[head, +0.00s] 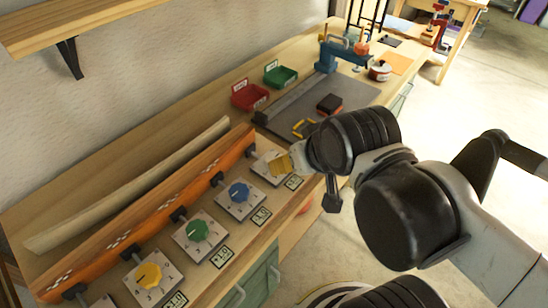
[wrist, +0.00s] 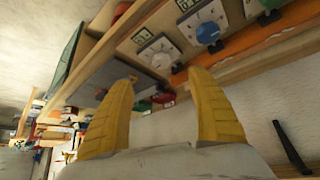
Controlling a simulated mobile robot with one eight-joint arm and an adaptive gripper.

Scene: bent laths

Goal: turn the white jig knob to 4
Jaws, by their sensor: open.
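The white jig knob (wrist: 207,32) sits on a square dial plate in the upper part of the wrist view, beside the blue knob. Its setting is too small to read. In the head view its plate (head: 264,168) is the far one in the row, and the knob is mostly hidden by my gripper (head: 283,162). In the wrist view my gripper (wrist: 160,76) has its two yellow fingers wide apart with nothing between them.
Blue (head: 239,192), green (head: 197,230) and yellow (head: 148,274) knobs stand nearer along the orange jig bar (head: 150,220). A pale bent lath (head: 130,185) lies behind it. Red (head: 249,96) and green (head: 281,76) bins and a grey mat (head: 345,92) are farther back.

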